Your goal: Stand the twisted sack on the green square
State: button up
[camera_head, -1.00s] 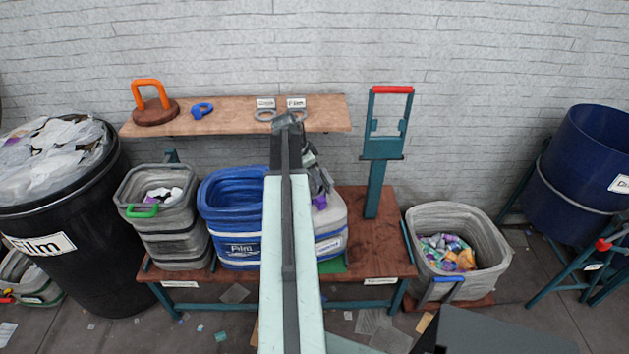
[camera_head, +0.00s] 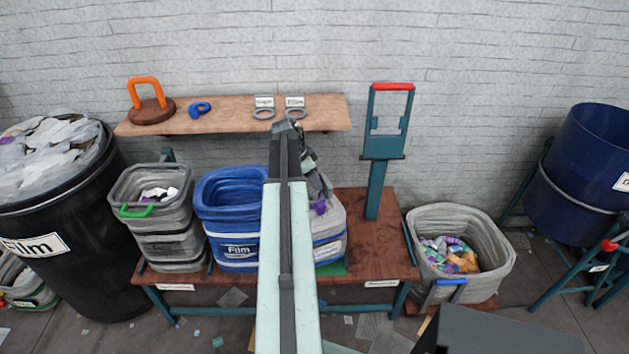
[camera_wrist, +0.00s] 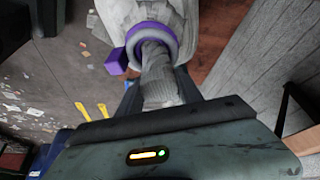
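The twisted sack (camera_head: 329,228) is pale grey with a label low on its front. In the head view it stands over the green square (camera_head: 337,268), whose front strip shows below it; my arm hides its left side. In the wrist view the sack's pale body (camera_wrist: 178,14) narrows into a twisted neck with a purple ring (camera_wrist: 134,42) around it. My gripper (camera_wrist: 158,88) has this neck between its fingers and looks shut on it. In the head view my gripper (camera_head: 319,186) is at the sack's top, partly hidden by my arm.
The brown bench (camera_head: 361,257) also bears a blue Film bin (camera_head: 228,220), grey bins (camera_head: 170,246) and a teal post with a red handle (camera_head: 393,86). A shelf (camera_head: 225,118) is behind. A black Film barrel (camera_head: 95,265) stands left, a grey bin (camera_head: 490,247) right.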

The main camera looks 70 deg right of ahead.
jog(key=shift+o, duration=1.1)
jog(key=shift+r, duration=0.15)
jog(key=p+v, duration=1.1)
jog(key=v, duration=0.1)
